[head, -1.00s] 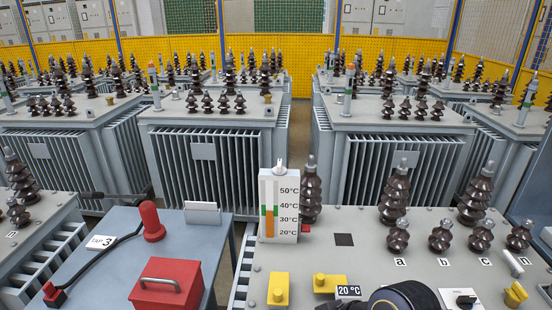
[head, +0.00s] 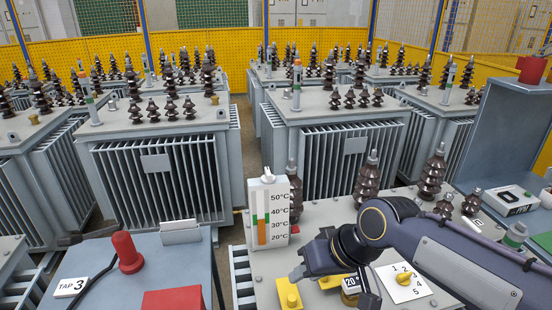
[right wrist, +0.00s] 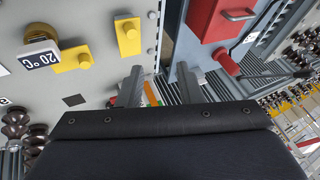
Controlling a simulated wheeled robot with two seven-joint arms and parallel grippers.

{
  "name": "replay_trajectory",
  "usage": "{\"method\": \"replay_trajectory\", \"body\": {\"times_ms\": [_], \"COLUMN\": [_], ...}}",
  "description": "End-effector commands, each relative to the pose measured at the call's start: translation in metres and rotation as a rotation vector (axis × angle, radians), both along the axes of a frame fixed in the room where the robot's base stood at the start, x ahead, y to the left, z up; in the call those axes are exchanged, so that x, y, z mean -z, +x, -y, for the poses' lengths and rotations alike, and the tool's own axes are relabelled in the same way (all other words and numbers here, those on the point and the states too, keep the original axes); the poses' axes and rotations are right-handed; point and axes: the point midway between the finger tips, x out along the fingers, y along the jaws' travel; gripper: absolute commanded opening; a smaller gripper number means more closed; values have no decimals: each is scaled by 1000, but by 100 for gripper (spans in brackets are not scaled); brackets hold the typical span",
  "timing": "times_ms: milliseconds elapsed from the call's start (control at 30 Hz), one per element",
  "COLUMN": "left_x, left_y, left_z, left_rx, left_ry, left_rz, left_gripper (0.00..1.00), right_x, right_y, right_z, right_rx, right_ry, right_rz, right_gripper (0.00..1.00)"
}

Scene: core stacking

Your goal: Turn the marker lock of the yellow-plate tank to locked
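A grey-topped tank (head: 225,264) in front bears a tall gauge (head: 270,212) marked 20 to 50 °C, with green and orange bands. I cannot tell which part is the marker lock. My right gripper (right wrist: 161,72) has two grey fingers apart with nothing held; the gauge lies beyond it. In the head view my right arm reaches over the tank. My left gripper is out of view.
A white plate numbered 1 to 5 (head: 402,284) lies right of the display. Dark ribbed insulators (head: 367,182) rise behind. A grey table (head: 195,265) at left holds a red box (head: 174,300), a red handle (head: 128,252) and a "TAP 3" card (head: 70,288).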

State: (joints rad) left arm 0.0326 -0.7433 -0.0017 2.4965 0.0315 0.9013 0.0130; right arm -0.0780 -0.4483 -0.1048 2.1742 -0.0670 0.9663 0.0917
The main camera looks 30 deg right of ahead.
Motion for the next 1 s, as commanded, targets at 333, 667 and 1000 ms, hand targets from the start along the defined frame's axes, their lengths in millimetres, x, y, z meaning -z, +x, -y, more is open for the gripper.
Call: {"method": "replay_trajectory", "body": {"times_ms": [333,667,1000], "left_x": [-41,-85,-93], "left_y": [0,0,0], "left_z": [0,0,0], "left_rx": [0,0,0], "left_ry": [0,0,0], "left_rz": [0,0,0], "left_gripper": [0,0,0], "right_x": [-67,-129,-125], "right_y": [91,220,252], "right_z": [29,40,39], "right_rx": [44,130,154], "right_ry": [-79,-297,-361], "right_rz": [-57,-93,-91], "right_gripper": [33,33,33]}}
